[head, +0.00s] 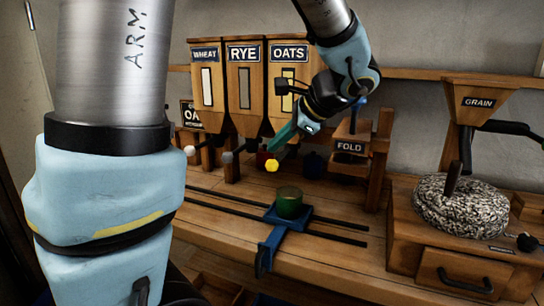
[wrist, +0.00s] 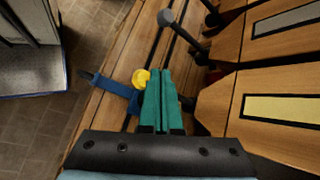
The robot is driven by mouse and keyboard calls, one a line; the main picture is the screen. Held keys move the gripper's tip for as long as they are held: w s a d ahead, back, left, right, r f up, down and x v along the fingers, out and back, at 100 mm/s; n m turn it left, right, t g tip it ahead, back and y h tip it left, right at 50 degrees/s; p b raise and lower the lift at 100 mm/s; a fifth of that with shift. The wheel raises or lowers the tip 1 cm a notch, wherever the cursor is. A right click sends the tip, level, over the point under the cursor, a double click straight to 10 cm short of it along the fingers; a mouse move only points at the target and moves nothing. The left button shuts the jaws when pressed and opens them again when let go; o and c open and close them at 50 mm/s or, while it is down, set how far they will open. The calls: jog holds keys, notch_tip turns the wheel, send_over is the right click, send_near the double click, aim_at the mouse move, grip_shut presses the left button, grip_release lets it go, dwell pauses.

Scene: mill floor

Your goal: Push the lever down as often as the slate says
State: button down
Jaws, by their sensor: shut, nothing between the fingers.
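Three hoppers labelled WHEAT (head: 207,85), RYE (head: 245,88) and OATS (head: 290,55) stand at the back. Below them are lever knobs: white (head: 189,150), grey (head: 227,157) and yellow (head: 271,165), the yellow one below OATS. My gripper (head: 273,147) is shut and empty, its green fingers pointing down just above the yellow knob. In the wrist view the yellow knob (wrist: 141,79) shows beside the fingertips (wrist: 162,72); I cannot tell whether they touch. A dark slate (head: 190,114) at the left shows "OA"; the rest is hidden or too small.
A green cup (head: 289,203) sits on a blue carriage (head: 270,237) on two dark rails. A FOLD box (head: 349,147) stands right of the hoppers. A GRAIN mill with a round stone (head: 460,206) stands at the right. The bench front is mostly clear.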

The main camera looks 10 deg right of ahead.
notch_tip(320, 180, up, 5)
jog(key=p, duration=0.4)
dwell(0.3)
dwell(0.4)
jog(key=s+a+f+n+g+h, duration=0.2)
jog(key=s+a+f+n+h, duration=0.1)
jog(key=a+f+n, duration=0.4)
jog(key=s+a+f+n+g+h, duration=0.3)
jog(key=a+f+n, duration=0.4)
jog(key=n, duration=0.3)
jog(key=shift+s+f, duration=0.45)
jog(key=shift+f, duration=0.35)
jog(key=shift+w, duration=0.1)
dwell(1.0)
